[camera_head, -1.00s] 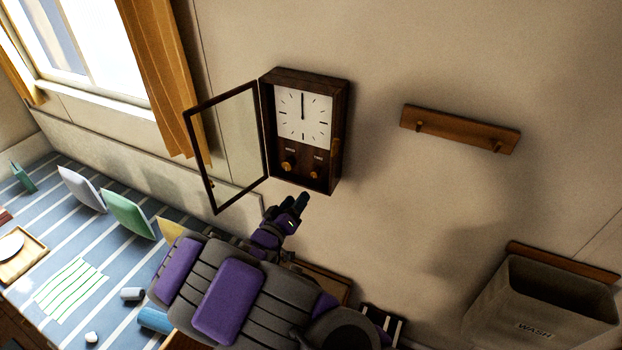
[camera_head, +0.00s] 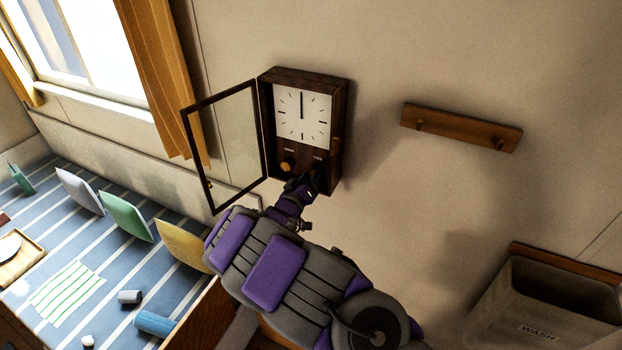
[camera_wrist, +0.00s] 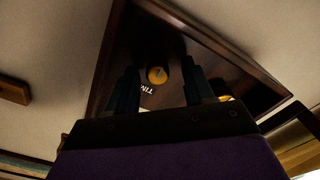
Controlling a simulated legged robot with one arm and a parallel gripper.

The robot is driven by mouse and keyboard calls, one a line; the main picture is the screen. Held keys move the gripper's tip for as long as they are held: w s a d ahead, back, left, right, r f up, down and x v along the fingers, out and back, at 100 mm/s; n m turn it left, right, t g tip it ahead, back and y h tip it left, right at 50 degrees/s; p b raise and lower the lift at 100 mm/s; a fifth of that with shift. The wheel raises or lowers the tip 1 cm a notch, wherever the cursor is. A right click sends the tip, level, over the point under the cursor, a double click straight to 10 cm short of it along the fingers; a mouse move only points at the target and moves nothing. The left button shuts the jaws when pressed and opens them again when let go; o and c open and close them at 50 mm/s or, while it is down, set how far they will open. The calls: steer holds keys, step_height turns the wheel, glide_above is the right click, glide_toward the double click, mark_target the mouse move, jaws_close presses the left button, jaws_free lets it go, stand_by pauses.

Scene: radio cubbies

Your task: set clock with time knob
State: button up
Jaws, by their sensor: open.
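The wall clock (camera_head: 332,150) has a dark wooden case and a white face (camera_head: 302,116) with its visible hand pointing straight up. Its framed glass door (camera_head: 224,143) stands open to the left. An orange knob (camera_head: 287,165) shows at the lower left of the case. My gripper (camera_head: 308,183) is at the lower right, covering the other knob in the head view. In the wrist view, my open gripper (camera_wrist: 160,88) has a finger on either side of a yellow-orange time knob (camera_wrist: 157,75), with part of its label "TIM" beside it. I cannot tell whether the fingers touch it.
A wooden peg rail (camera_head: 461,128) is on the wall to the right. A bin marked WASH (camera_head: 540,310) is at the lower right. A bed with striped cover (camera_head: 100,250) and pillows is at the left, below the window. The wall between clock and rail is clear.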

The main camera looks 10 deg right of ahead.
steer(key=shift+c, duration=0.3)
steer(key=shift+d, duration=0.1)
jaws_close()
stand_by(0.4)
steer(key=shift+f+m+b, duration=0.15)
steer(key=shift+m+b, duration=2.55)
steer(key=shift+m, duration=3.8)
steer(key=shift+m, duration=0.3)
